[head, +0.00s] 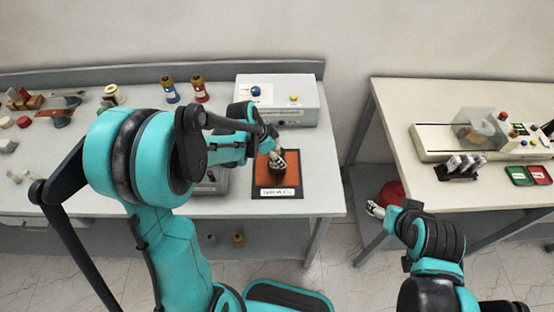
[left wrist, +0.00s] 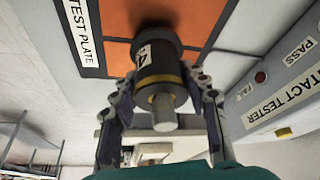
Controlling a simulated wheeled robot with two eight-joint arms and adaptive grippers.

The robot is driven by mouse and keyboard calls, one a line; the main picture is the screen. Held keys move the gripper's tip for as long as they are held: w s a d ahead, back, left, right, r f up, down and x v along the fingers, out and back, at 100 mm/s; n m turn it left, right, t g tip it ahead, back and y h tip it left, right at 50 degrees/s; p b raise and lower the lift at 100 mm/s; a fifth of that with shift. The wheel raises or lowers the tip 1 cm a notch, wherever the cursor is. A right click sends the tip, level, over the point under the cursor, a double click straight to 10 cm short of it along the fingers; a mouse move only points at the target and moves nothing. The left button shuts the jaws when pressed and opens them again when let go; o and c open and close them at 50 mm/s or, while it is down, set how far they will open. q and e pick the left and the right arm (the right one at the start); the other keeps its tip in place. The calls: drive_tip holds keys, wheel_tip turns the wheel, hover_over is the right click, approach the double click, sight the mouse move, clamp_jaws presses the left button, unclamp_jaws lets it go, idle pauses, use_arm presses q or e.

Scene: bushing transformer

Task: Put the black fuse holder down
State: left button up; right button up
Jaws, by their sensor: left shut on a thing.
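The black fuse holder (left wrist: 158,68) is a dark cylinder with a white label, a yellow ring and a grey tip. My left gripper (left wrist: 165,88) is shut on it, with a finger on each side. The holder's far end is over the orange, black-bordered test plate (left wrist: 220,12); I cannot tell whether it touches the plate. In the head view my left gripper (head: 277,157) is over the test plate (head: 283,183), and the holder is mostly hidden there. My right gripper (head: 376,208) is off the table, in front of the right table; its fingers are too small to read.
A grey contact tester (left wrist: 285,85) stands beside the plate. Blue (head: 170,92) and red (head: 199,90) fuse-like parts stand at the back left. The right table (head: 400,130) holds a device and trays.

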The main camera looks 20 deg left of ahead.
use_arm(q)
drive_tip(key=shift+w+f, duration=0.1)
drive_tip(key=shift+f, duration=0.7)
drive_tip(key=shift+r, duration=0.1)
drive_tip(key=o, duration=1.3)
drive_tip(key=shift+f, duration=0.2)
drive_tip(key=shift+o, duration=0.2)
